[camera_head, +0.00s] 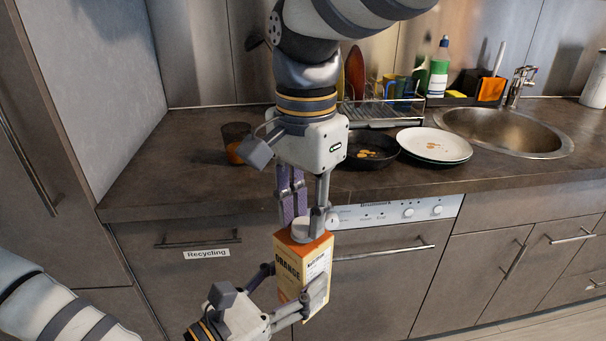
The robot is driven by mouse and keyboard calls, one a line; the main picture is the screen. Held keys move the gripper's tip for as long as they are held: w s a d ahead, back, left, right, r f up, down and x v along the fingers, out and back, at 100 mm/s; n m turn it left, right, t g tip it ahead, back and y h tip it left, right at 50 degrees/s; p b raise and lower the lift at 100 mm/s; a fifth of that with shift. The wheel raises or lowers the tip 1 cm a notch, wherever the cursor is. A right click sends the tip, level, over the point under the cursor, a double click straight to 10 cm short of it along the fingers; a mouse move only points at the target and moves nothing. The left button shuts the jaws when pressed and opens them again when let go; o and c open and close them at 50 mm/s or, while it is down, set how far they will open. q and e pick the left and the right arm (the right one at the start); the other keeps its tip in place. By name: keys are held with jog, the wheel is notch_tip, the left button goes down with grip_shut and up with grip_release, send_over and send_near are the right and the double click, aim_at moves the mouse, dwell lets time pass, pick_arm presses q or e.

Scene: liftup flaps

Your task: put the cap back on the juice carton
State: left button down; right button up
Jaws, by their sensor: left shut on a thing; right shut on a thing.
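The orange juice carton (291,262) is held upright in front of the counter, with an orange top and "ORANGE" printed on its side. My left gripper (288,290) comes in from below left and is shut on the carton's lower part. The white cap (301,229) is at the carton's top. My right gripper (305,218) points straight down from above and is shut on the cap. The cap appears to be at or just above the carton's top; I cannot tell whether it touches the spout, which is hidden.
The counter (200,170) behind holds a glass of orange liquid (236,145), a dark pan (365,150), stacked plates (434,144), a dish rack (385,112) and a sink (505,130). Drawer and cabinet fronts with handles lie behind the carton.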

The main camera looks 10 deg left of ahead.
jog(key=o, duration=0.7)
jog(key=shift+r, duration=2.4)
jog(key=shift+a, duration=0.1)
jog(key=shift+c, duration=0.2)
